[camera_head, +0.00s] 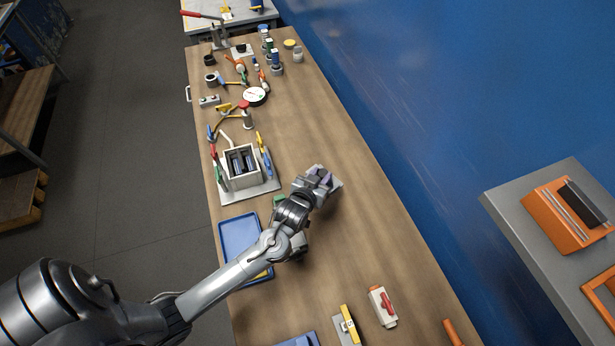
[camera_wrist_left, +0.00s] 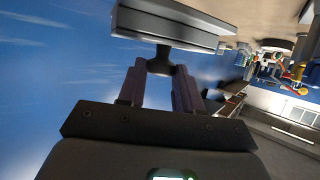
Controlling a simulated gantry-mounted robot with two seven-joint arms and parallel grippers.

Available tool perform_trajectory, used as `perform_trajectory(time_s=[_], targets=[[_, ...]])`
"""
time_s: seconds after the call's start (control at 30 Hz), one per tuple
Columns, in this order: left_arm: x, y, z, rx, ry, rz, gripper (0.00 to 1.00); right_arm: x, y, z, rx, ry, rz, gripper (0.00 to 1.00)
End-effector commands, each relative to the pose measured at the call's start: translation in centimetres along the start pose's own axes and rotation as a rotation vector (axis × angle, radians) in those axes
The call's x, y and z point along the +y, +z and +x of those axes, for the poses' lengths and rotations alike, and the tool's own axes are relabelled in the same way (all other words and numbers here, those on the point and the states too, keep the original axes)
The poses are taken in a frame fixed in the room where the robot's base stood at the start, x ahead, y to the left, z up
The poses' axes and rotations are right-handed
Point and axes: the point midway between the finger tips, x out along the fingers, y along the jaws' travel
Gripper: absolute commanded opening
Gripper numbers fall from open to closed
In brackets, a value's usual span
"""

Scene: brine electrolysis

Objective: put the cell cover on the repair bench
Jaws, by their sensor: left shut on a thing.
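The cell cover is a light grey flat plate with a dark knob; it shows large in the left wrist view (camera_wrist_left: 165,25). My left gripper (camera_wrist_left: 163,75) is shut on the knob, with the plate beyond the fingertips. In the head view my left gripper (camera_head: 318,180) is over the right half of the wooden table and hides most of the cover (camera_head: 336,184). The open grey cell (camera_head: 227,182) stands on a pale base left of the gripper, with dark plates inside. I cannot tell for sure which surface is the repair bench. My right gripper is not in view.
A grey bench (camera_head: 502,196) at the right carries an orange box (camera_head: 552,225). A blue tray (camera_head: 236,230) lies under my left arm. Tools and bottles crowd the far end of the wooden table (camera_head: 345,140). A red-handled switch (camera_head: 383,306) lies near its front.

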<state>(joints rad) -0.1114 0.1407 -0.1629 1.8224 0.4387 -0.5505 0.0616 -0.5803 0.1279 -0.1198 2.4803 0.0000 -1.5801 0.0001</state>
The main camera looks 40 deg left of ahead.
Motion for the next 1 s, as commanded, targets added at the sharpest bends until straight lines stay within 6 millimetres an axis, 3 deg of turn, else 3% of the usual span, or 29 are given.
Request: perform_trajectory(time_s=[0.2,0.4,0.57,0.8,1.0], targets=[[-3.8,1.4,3.2,0.001,-0.003,0.003,0.0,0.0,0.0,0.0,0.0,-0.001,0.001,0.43],[-5.7,2.2,4.8,0.002,-0.001,0.0,0.0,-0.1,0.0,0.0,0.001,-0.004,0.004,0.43],[-6.1,2.6,5.2,0.001,0.001,-0.001,0.0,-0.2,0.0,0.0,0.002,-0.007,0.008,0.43],[-6.0,5.1,6.2,-0.001,0.001,0.0,0.0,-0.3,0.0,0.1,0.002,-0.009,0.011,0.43],[-6.0,6.1,6.7,0.002,0.001,-0.001,0.0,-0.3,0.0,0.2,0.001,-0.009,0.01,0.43]])
